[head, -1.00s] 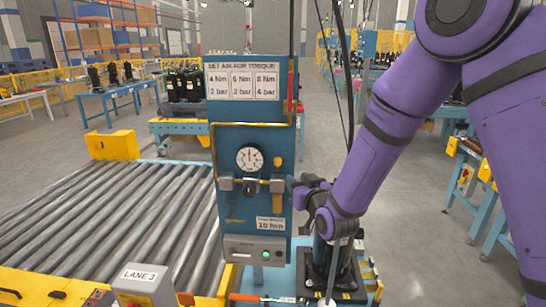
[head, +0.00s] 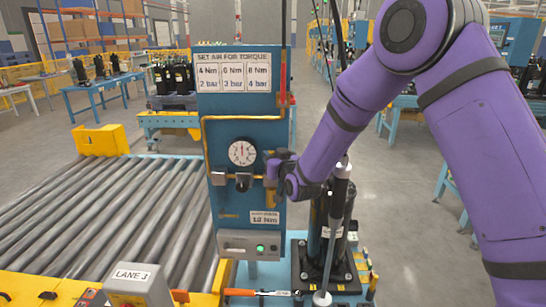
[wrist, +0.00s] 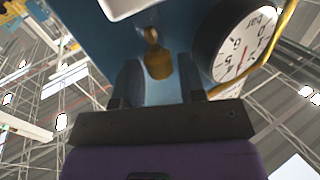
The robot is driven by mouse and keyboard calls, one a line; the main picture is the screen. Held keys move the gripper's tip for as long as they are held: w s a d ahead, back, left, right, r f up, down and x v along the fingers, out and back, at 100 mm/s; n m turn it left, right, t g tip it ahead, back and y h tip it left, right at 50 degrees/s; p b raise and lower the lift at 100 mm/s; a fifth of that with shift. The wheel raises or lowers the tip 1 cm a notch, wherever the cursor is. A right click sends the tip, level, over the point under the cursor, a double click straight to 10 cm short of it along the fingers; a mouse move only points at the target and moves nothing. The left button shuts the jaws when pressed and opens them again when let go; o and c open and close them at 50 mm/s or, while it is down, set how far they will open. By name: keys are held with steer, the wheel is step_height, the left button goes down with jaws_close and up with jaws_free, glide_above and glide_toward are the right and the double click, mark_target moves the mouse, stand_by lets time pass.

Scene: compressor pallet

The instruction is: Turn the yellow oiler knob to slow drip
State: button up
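The yellow oiler knob (wrist: 160,65) shows in the wrist view as a small brass-yellow cap with a narrower stem, in front of the blue panel (head: 220,120). My gripper (wrist: 159,72) has its two dark fingers apart, one on each side of the knob, with visible gaps. I cannot tell how deep the knob sits between the fingertips. In the head view my gripper (head: 275,168) is at the panel's right side, right of the round gauge, and largely hides the knob. The knob's setting cannot be read.
The white-faced gauge (head: 242,152) is close beside my gripper; it also shows in the wrist view (wrist: 240,42). A yellow pipe (head: 203,140) runs around it. A black compressor (head: 330,250) stands below my forearm. A roller conveyor (head: 100,215) lies left.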

steer(key=shift+w+a, duration=0.1)
steer(key=shift+w, duration=0.05)
steer(key=shift+c, duration=0.2)
steer(key=c, duration=0.6)
steer(key=shift+h, duration=0.4)
steer(key=m+h, duration=0.1)
steer(key=h, duration=0.1)
steer(key=m+t+h, duration=0.1)
steer(key=m+h, duration=0.1)
steer(key=a+m+h, duration=0.1)
steer(key=h, duration=0.1)
steer(key=shift+t, duration=0.3)
steer(key=shift+a+m+g+h, duration=0.1)
steer(key=shift+m+g+h, duration=0.1)
steer(key=shift+m+h, duration=1.15)
steer(key=shift+m+g+h, duration=0.2)
steer(key=shift+m+h, duration=0.65)
steer(key=shift+h, duration=1)
steer(key=shift+m+h, duration=0.3)
